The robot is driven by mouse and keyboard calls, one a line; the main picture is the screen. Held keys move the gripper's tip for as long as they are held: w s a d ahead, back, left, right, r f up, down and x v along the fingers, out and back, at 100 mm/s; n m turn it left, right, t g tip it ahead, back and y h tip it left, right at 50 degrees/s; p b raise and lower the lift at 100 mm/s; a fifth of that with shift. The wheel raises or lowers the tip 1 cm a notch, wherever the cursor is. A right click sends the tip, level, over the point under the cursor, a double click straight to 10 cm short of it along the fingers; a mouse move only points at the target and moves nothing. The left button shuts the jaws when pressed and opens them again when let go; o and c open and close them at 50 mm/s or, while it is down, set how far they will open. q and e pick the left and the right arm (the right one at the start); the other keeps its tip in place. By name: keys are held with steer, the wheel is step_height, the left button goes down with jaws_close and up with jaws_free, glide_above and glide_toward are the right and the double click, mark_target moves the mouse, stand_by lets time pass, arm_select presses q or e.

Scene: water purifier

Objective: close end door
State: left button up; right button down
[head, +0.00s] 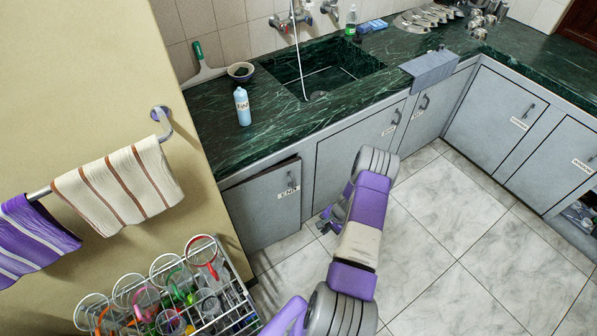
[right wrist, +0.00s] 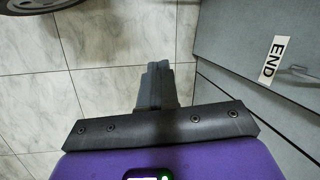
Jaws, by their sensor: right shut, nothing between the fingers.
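The end door (head: 262,212) is the grey cabinet door labelled END at the left end of the counter. It stands slightly ajar, with a dark gap along its top edge. Its handle (head: 291,181) is near its upper right corner. My right gripper (head: 327,222) is low in front of the cabinets, just right of the door and apart from it. In the right wrist view the gripper (right wrist: 157,72) is shut and empty, pointing at the floor tiles, with the end door (right wrist: 242,50) at the right. My left gripper is not in view.
A rack of cups (head: 215,290) stands left of my arm, near the end door. Other cabinet doors (head: 350,148) continue to the right under the green counter (head: 215,125). A towel rail (head: 40,192) juts from the left wall. The tiled floor (head: 450,235) is clear at the right.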

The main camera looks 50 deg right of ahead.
steer(key=w+a+r+m+t+y+b, duration=0.1)
steer(key=w+a+r+m+t, duration=0.35)
steer(key=w+m+t, duration=0.55)
steer(key=m+t+h+b, duration=0.1)
steer(key=m+h+b, duration=0.4)
steer(key=m+h, duration=0.45)
glide_toward(295, 166)
steer(key=shift+m+y, duration=0.65)
steer(key=shift+m, duration=0.3)
steer(key=x, duration=0.5)
steer(key=shift+w+d, duration=0.15)
steer(key=shift+d, duration=0.25)
steer(key=shift+w+d, duration=0.15)
steer(key=shift+w, duration=0.25)
steer(key=shift+r, duration=0.1)
